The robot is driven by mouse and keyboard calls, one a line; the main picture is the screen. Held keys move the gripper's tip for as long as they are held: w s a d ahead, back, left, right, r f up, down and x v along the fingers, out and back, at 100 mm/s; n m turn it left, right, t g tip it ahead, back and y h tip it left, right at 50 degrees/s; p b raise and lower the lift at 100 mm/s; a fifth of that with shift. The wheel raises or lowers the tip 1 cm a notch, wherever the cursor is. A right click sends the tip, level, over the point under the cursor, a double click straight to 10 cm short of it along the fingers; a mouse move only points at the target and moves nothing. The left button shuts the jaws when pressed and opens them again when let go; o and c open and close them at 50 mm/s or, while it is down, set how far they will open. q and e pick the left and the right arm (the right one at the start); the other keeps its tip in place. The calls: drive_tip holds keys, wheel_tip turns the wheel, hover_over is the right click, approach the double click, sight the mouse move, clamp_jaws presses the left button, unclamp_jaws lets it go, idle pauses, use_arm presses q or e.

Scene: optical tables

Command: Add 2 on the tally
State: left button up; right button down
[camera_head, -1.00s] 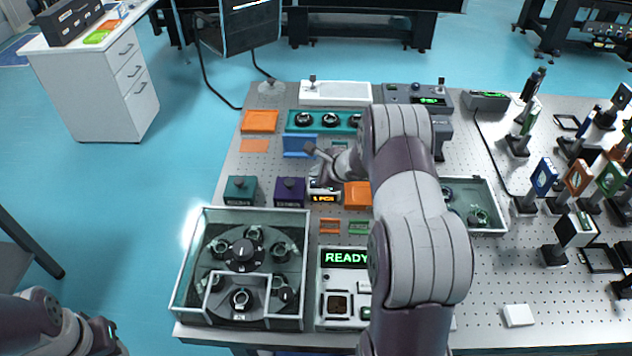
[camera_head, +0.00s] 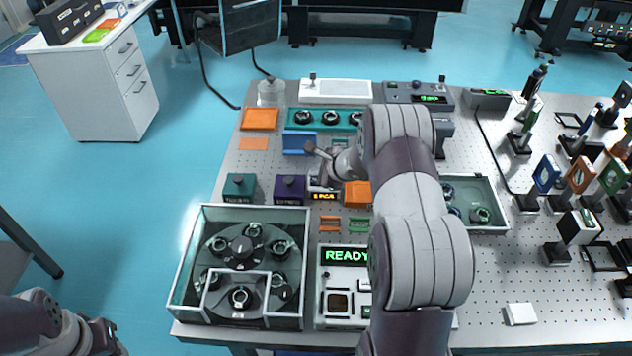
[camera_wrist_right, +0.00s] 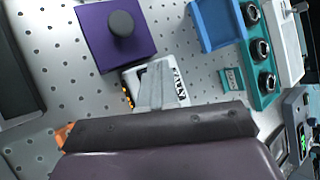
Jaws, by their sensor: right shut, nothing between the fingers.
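The tally (camera_head: 325,196) is a small block with a glowing orange readout that looks like 1 and some letters, in the middle of the table. In the wrist view the tally (camera_wrist_right: 135,76) is a white block with black lettering on its right side and orange digits at its left edge. My right gripper (camera_head: 322,182) is over the tally, and its shut fingers (camera_wrist_right: 160,85) cover part of the top. They hold nothing. I cannot tell whether the fingertips touch it. Of my left arm only dark links show at the lower left; its gripper is not visible.
A purple block (camera_head: 290,188) with a knob stands just left of the tally, and a teal block (camera_head: 240,186) stands farther left. A walled carousel (camera_head: 242,268) and a READY device (camera_head: 345,255) are nearer.

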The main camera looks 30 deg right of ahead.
drive_tip(key=shift+f+b, duration=0.45)
drive_tip(key=shift+b, duration=0.1)
idle(0.8)
drive_tip(key=shift+r, duration=0.1)
drive_tip(key=shift+r+p, duration=0.5)
drive_tip(key=shift+r, duration=0.25)
wheel_tip(320, 180, up, 5)
drive_tip(key=p, duration=0.3)
drive_tip(key=shift+r+p, duration=0.1)
drive_tip(key=shift+p, duration=0.2)
idle(0.6)
